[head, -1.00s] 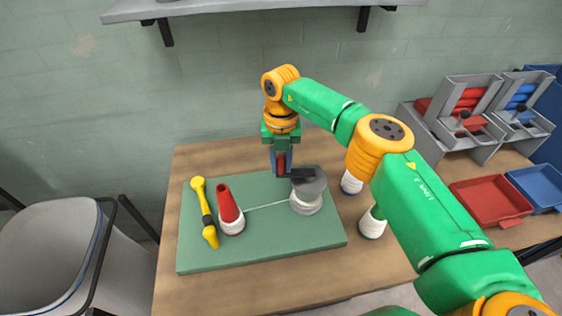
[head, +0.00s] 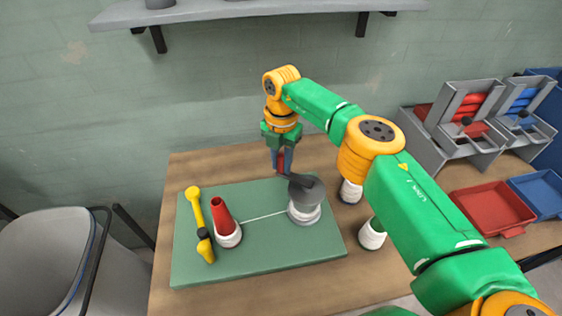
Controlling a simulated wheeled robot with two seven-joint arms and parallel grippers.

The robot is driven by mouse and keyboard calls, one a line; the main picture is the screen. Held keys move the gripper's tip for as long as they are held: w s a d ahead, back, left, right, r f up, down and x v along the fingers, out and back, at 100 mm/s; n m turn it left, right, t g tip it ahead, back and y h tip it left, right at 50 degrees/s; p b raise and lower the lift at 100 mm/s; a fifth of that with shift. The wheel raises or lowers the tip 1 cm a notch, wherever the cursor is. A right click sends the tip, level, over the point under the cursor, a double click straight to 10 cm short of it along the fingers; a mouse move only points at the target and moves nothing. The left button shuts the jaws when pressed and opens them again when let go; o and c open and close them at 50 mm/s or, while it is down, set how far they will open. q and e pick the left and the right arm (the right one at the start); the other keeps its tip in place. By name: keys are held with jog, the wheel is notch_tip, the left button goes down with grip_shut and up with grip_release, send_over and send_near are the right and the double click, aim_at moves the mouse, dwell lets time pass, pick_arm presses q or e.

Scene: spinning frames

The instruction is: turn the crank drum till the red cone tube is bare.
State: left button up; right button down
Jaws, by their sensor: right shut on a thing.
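The red cone tube (head: 221,214) stands upright at the left of the green board (head: 250,262). White yarn (head: 229,238) is still wound around its foot; the upper part is bare red. A thin white strand (head: 265,217) runs from it to the grey crank drum (head: 304,205), which has pale yarn around its lower part. A dark crank arm (head: 299,181) lies across the drum's top, pointing to the back left. My right gripper (head: 281,166) is shut on the crank's red handle, mostly hidden between the fingers. My left gripper is not in view.
White spools (head: 372,234) stand right of the board. Red (head: 490,208) and blue trays and grey racks are further right. A grey shelf (head: 250,14) hangs above; a grey bin (head: 45,255) stands left.

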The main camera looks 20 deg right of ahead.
dwell(0.3)
jog(key=c, duration=0.7)
grip_release()
notch_tip(320, 180, up, 7)
jog(key=shift+r, duration=0.1)
